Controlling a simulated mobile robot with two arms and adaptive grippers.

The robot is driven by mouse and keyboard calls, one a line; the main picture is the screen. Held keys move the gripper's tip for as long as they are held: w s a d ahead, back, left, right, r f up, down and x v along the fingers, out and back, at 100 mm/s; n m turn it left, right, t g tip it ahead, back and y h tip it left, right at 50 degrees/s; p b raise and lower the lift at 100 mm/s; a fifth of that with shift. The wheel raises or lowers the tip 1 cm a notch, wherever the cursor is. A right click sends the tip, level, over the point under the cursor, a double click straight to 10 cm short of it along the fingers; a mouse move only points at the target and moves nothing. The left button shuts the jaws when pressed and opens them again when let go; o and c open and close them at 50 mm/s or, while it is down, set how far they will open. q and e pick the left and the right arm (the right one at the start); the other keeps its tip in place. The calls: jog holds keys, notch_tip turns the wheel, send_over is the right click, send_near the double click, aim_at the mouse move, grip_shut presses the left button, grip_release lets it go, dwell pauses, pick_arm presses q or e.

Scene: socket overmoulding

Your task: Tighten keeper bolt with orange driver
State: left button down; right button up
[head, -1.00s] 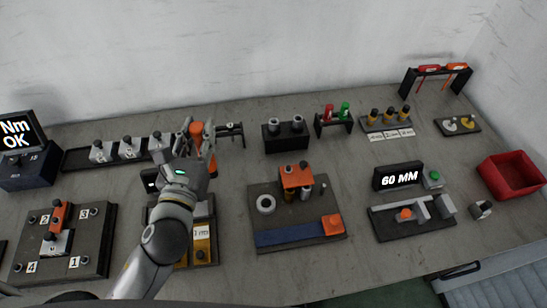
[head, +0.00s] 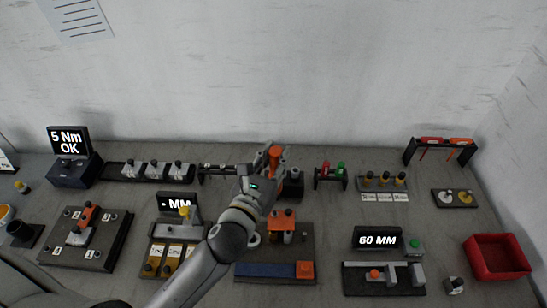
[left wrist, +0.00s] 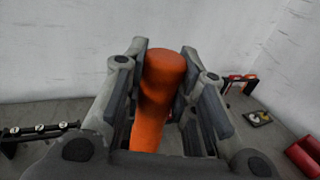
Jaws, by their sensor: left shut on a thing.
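My left gripper (head: 268,163) is shut on the orange driver (head: 277,154), raised in front of the black block with grey cylinders. In the left wrist view the driver's thick orange handle (left wrist: 160,95) stands between the two fingers (left wrist: 165,90); its tip is hidden. A numbered plate (head: 115,240) at the left carries corner bolts and a grey block with an orange part (head: 89,215) on it. A fixture base (head: 300,245) in the middle carries an orange block (head: 283,221) on posts. I cannot tell which bolt is the keeper bolt. My right gripper is out of view.
A monitor (head: 69,141) at the left reads "5 Nm OK". A black rack (head: 215,168) and the partly hidden black block (head: 293,188) stand near the gripper. A "60 MM" display (head: 377,240) and a red bin (head: 497,257) are at the right.

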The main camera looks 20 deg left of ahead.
pick_arm(q)
jog(key=shift+a, duration=0.2)
jog(key=shift+d+r, duration=0.1)
jog(key=shift+f+b, duration=0.45)
jog(key=shift+f, duration=0.4)
jog(key=shift+f+b, duration=0.5)
jog(key=shift+f, duration=0.2)
jog(key=shift+f+b, duration=1.2)
jog(key=shift+f, duration=0.3)
jog(key=shift+f+b, duration=0.3)
jog(key=shift+f, duration=0.3)
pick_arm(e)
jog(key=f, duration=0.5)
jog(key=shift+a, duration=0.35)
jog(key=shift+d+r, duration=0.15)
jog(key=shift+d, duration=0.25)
